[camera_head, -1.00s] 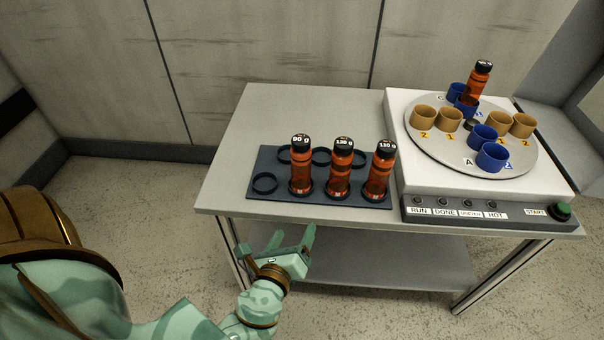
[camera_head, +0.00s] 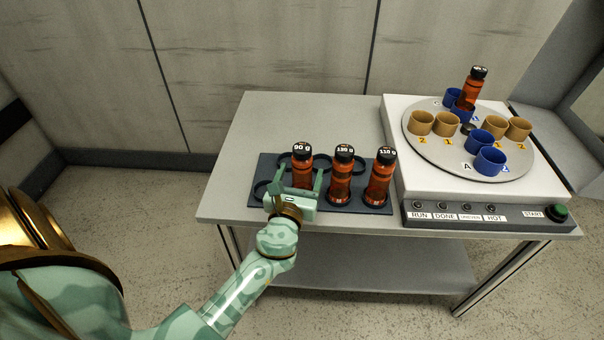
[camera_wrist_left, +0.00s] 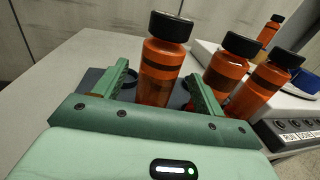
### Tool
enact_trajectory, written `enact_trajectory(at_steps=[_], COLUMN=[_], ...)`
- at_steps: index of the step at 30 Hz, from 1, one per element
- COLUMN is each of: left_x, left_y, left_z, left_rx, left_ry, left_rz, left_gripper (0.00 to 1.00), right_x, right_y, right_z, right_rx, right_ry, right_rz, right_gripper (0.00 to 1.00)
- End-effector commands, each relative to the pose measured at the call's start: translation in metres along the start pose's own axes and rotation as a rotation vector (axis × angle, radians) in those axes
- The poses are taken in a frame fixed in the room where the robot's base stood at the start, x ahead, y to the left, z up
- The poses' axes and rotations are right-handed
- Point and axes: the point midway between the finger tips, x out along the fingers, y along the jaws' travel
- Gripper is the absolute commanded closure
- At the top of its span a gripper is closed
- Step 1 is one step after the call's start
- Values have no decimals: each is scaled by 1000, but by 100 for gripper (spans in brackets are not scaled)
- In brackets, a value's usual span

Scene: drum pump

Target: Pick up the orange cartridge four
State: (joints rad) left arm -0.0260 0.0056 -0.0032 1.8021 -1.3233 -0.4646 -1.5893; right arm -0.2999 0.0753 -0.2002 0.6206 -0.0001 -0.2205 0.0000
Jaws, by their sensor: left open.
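Several orange cartridges with black caps are in view. One marked 90 g (camera_head: 302,165) stands upright in the dark rack (camera_head: 375,209), leftmost of a row of three. A second (camera_head: 340,178) and one marked 110 g (camera_head: 380,178) stand to its right. Another cartridge (camera_head: 470,90) stands in a blue cup on the machine's turntable. I cannot read a number four on any. My left gripper (camera_head: 299,181) is open, its fingers on either side of the leftmost cartridge. In the left wrist view that cartridge (camera_wrist_left: 161,70) stands between the fingers, with clear gaps. My right gripper is not in view.
The white machine (camera_head: 395,120) stands right of the rack, with blue and tan cups on its turntable (camera_head: 440,160) and a green START button (camera_head: 558,211). The grey table (camera_head: 250,125) is clear behind the rack.

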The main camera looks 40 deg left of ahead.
Motion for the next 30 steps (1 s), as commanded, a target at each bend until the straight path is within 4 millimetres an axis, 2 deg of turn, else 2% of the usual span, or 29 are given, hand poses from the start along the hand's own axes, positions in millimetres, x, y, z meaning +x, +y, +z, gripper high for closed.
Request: enact_trajectory(at_steps=[6, 9, 17, 22, 23, 30], left_x=[35, 46, 49, 48, 48, 48], left_y=[2, 2, 2, 2, 2, 2], left_z=[1, 1, 2, 2, 2, 2], left_rx=[-1, -1, -1, -1, -1, -1], left_ry=[-2, -1, -1, -1, -1, -1], left_rz=[1, 0, 0, 0, 0, 0], left_gripper=[30, 30, 30, 77, 79, 79], right_x=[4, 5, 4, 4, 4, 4], right_y=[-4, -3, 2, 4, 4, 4], right_z=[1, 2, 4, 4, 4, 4], right_rx=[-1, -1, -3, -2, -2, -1], right_ry=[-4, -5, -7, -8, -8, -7], right_rz=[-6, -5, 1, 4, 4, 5], right_gripper=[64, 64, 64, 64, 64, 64])
